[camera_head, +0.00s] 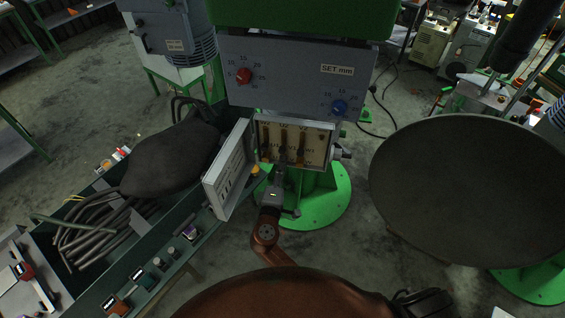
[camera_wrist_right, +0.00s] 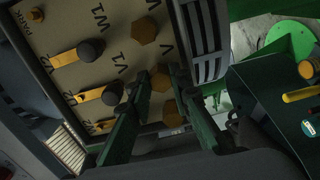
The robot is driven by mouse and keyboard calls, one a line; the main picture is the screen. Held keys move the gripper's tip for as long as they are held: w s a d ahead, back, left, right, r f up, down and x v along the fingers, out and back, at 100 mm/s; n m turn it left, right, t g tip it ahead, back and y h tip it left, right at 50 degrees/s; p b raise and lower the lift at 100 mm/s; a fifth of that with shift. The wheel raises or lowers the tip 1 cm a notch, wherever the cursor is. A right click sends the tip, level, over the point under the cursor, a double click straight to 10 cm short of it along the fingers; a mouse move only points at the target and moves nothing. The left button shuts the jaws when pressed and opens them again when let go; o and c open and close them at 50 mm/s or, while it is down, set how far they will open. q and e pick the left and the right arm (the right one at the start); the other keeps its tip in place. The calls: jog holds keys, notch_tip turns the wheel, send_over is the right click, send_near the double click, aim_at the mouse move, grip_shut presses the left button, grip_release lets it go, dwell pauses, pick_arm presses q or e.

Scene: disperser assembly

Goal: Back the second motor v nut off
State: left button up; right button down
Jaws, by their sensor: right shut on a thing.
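The open terminal box (camera_head: 318,150) is on the front of the green-topped machine. Its terminal board (camera_wrist_right: 45,35) carries brass hex nuts, black knobs and letter labels, among them W1, V1 and V. My right gripper (camera_head: 281,160) reaches into the box from below; its green fingers (camera_wrist_right: 160,77) show in the wrist view. They are closed on a brass nut (camera_wrist_right: 160,83) beside the V label. Another brass nut (camera_wrist_right: 171,110) shows between the fingers, lower in the picture, and one more (camera_wrist_right: 145,31) is above. My left gripper is not in view.
The box's cover (camera_head: 228,172) hangs open on the left. A panel with a red knob (camera_head: 243,76) and a blue knob (camera_head: 339,107) is just above. A green trough (camera_head: 205,238) with cables runs along the left. A large dark disc (camera_head: 470,190) is at right.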

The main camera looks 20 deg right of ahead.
jog(key=n+p, duration=0.3)
jog(key=n, duration=0.2)
jog(key=shift+a+r, duration=0.1)
dwell(0.4)
jog(key=c, duration=1.8)
grip_release()
jog(key=shift+o, duration=0.2)
jog(key=v, duration=1.2)
